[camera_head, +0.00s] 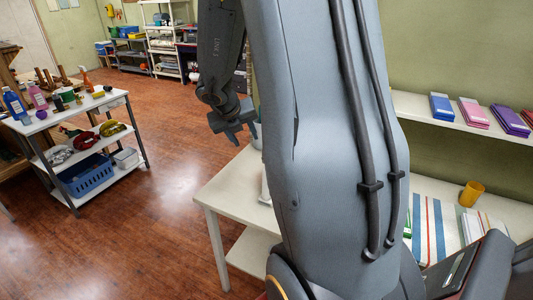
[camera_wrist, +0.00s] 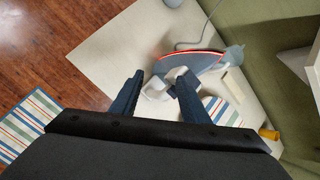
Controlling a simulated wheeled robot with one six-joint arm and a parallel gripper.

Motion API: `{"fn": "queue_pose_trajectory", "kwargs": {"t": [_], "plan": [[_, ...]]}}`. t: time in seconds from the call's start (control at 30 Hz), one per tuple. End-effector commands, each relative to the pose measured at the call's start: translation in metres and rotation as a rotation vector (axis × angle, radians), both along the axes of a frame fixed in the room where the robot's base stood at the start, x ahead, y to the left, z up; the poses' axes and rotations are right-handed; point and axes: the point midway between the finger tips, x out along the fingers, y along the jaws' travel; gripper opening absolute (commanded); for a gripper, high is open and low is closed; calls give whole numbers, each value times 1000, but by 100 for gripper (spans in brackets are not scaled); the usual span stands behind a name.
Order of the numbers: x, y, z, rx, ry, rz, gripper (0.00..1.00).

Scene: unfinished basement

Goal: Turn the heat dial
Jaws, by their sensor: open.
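My gripper (camera_wrist: 160,84) is open, its two dark fingers spread apart above the white table (camera_wrist: 115,48). In the head view my gripper (camera_head: 238,127) hangs beyond my arm, above the table (camera_head: 225,190). In the head view my arm hides most of the appliance.
A grey cord (camera_wrist: 207,27) runs near the appliance. Striped cloth (camera_wrist: 222,110) and an orange cup (camera_wrist: 268,133) lie to the right. A wall shelf (camera_head: 425,107) holds several folded items. A cart (camera_head: 85,150) stands left; the wooden floor (camera_head: 165,190) between is clear.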

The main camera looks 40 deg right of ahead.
Motion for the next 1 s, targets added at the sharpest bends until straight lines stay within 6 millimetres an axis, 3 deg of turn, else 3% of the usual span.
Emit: {"fn": "queue_pose_trajectory", "kwargs": {"t": [0.1, 0.3, 0.47, 0.8, 1.0], "plan": [[-25, -14, -3, 91, -33, -326, 41], [-46, -16, -9, 172, -57, -621, 41], [-49, -19, -18, 184, -59, -667, 41], [-48, -38, -62, 184, -58, -661, 41], [-47, -45, -78, 184, -60, -661, 41]]}}
